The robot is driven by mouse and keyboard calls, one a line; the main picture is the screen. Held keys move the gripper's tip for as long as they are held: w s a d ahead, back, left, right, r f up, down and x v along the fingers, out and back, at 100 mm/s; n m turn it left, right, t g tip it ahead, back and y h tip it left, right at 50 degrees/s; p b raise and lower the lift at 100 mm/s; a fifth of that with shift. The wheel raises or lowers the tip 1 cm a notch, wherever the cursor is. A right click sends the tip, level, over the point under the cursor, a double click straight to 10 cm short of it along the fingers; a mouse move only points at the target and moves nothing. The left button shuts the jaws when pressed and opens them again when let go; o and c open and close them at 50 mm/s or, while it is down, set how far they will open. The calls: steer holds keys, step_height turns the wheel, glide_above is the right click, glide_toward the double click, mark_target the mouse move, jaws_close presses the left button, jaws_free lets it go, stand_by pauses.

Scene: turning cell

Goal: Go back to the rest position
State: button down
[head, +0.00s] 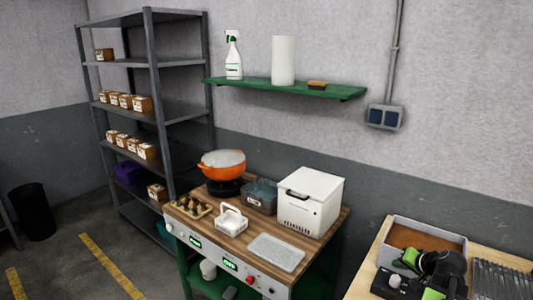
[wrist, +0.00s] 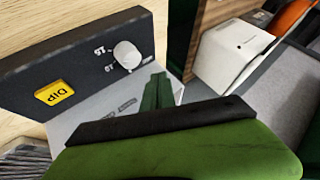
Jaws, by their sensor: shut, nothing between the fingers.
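My gripper (wrist: 160,108) shows large in the lower part of the wrist view, green with a dark edge. Its fingers are shut with nothing held. In the head view my black and green arm is at the lower right, over the light wooden table (head: 364,283). A dark control box (head: 388,285) with a white knob sits on that table by the arm. In the wrist view the box (wrist: 75,62) shows a white knob (wrist: 127,55) and a yellow label (wrist: 55,92) just beyond the gripper. The arm hides part of the table.
A grey bin (head: 455,243) with brown contents and a dark ribbed rack (head: 500,281) are by the arm. Left of it, a workbench (head: 228,262) holds a white box (head: 311,203), an orange pot (head: 221,164) and trays. A green shelf (head: 250,87) hangs behind.

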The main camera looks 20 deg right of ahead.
steer(key=w+a+f+n+g+y, duration=0.1)
steer(key=w+a+n+y, duration=0.1)
steer(key=w+a, duration=0.65)
steer(key=w+a+n+y, duration=0.1)
steer(key=w+a+n, duration=0.3)
steer(key=a, duration=0.8)
steer(key=w+a+f+n+g+y, duration=0.1)
steer(key=w+a+f+n+g, duration=0.1)
steer(key=a, duration=0.8)
steer(key=w+a+f+n+g+y, duration=0.1)
steer(key=a, duration=1)
steer(key=s+a+f+n+g+h, duration=0.25)
steer(key=s+a, duration=0.25)
steer(key=a, duration=0.6)
steer(key=s+d+g, duration=0.1)
steer(key=s+d+h, duration=0.1)
steer(key=s, duration=0.1)
steer(key=s+d+m+g, duration=0.1)
steer(key=shift+s+d+f+g, duration=0.25)
steer(key=shift+d+f+g, duration=0.1)
